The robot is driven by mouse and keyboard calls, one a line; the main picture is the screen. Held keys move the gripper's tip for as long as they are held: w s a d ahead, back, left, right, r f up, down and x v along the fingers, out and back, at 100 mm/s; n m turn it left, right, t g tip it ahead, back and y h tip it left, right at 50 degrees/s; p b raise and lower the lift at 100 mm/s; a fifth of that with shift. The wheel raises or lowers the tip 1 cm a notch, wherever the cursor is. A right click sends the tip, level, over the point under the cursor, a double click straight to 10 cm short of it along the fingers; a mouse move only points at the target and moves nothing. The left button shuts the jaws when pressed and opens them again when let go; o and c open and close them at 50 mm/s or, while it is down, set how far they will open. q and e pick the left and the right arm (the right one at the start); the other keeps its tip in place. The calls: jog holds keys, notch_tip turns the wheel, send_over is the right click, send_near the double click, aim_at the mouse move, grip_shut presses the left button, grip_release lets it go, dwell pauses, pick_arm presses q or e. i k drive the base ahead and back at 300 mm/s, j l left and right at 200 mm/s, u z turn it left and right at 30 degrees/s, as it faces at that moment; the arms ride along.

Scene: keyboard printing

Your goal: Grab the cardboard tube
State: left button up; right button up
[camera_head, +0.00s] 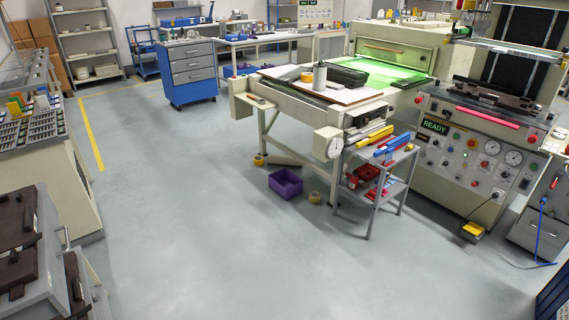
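A tan tube (284,160), which looks like the cardboard tube, lies on the grey floor under the large machine's feed table. It is small in the view, and a table leg stands close by. Neither of my grippers is in view, so nothing is seen held or touched.
A purple bin (286,184) and a tape roll (315,197) lie on the floor near the tube. A grey cart (385,183) with yellow and blue bars stands right of them. The printing machine (470,150) fills the right. A blue drawer cabinet (191,72) stands behind. The middle floor is clear.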

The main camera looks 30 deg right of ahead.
aim_at(272, 159)
jog(key=i+j+z, duration=0.1)
jog(key=i+z, duration=0.2)
jog(key=i, duration=0.35)
jog(key=i+l, duration=0.15)
jog(key=i, duration=0.55)
jog(key=i+l, duration=0.1)
jog(key=i, duration=0.55)
jog(key=i+l, duration=0.15)
jog(key=i, duration=0.55)
jog(key=i+j, duration=0.1)
jog(key=i, duration=0.5)
jog(key=i+j, duration=0.1)
jog(key=i, duration=0.5)
jog(key=i+j, duration=0.1)
jog(key=i, duration=0.5)
jog(key=i+j+z, duration=0.1)
jog(key=i+z, duration=0.15)
jog(key=i, duration=1.4)
